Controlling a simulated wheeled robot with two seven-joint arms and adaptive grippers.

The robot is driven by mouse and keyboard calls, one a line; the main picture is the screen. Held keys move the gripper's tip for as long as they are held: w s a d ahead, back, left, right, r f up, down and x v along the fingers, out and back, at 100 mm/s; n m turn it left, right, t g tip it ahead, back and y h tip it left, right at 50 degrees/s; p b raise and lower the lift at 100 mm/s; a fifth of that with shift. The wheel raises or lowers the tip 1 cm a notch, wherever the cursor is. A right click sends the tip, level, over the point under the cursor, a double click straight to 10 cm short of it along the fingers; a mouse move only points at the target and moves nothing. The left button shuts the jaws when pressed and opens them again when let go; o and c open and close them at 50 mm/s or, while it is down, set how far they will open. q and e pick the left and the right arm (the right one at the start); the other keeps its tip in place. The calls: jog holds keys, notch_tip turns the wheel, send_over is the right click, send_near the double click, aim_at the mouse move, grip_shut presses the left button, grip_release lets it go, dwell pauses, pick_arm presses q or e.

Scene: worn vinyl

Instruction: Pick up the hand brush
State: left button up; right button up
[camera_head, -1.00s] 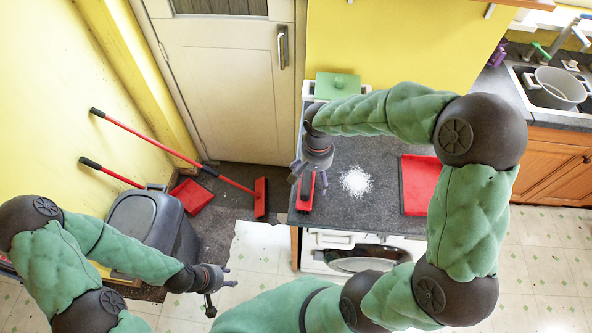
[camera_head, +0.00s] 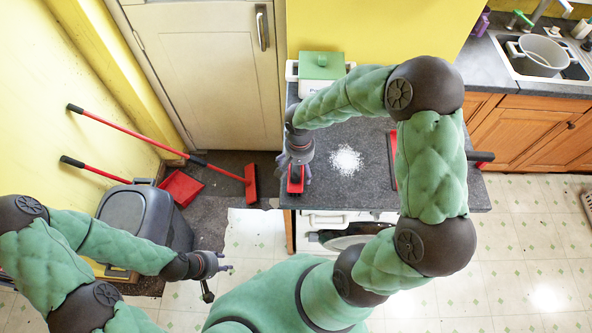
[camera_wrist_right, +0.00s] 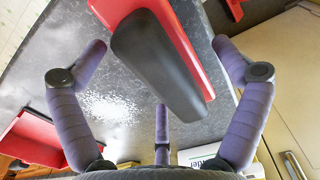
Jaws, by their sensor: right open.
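The hand brush (camera_head: 295,185) is red with a black handle and lies at the left edge of the dark countertop. My right gripper (camera_head: 298,172) is above it and hides much of it in the head view. In the right wrist view, the brush's black handle (camera_wrist_right: 160,60) and red body lie between the spread purple fingers of the open right gripper (camera_wrist_right: 160,85). The fingers do not visibly grip it. My left gripper (camera_head: 222,268) hangs low at the left, away from the counter; its jaw opening is unclear.
White powder (camera_head: 346,160) lies on the countertop (camera_head: 355,190) right of the brush. A red dustpan (camera_head: 393,160) is partly hidden by my right arm. A green-lidded container (camera_head: 321,66) stands behind. A grey bin (camera_head: 146,215), long red broom (camera_head: 250,185) and second dustpan (camera_head: 181,187) stand left.

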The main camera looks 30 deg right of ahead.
jog(key=shift+f, duration=0.9)
jog(key=c, duration=1.3)
jog(key=shift+r, duration=0.1)
jog(key=shift+r, duration=0.45)
notch_tip(320, 180, up, 2)
jog(key=shift+r, duration=0.2)
jog(key=s+d+r+p, duration=0.1)
jog(key=s+d+r, duration=0.7)
jog(key=d, duration=0.3)
jog(key=shift+s+r+p, duration=0.35)
jog(key=shift+r+p, duration=0.05)
jog(key=shift+r, duration=0.4)
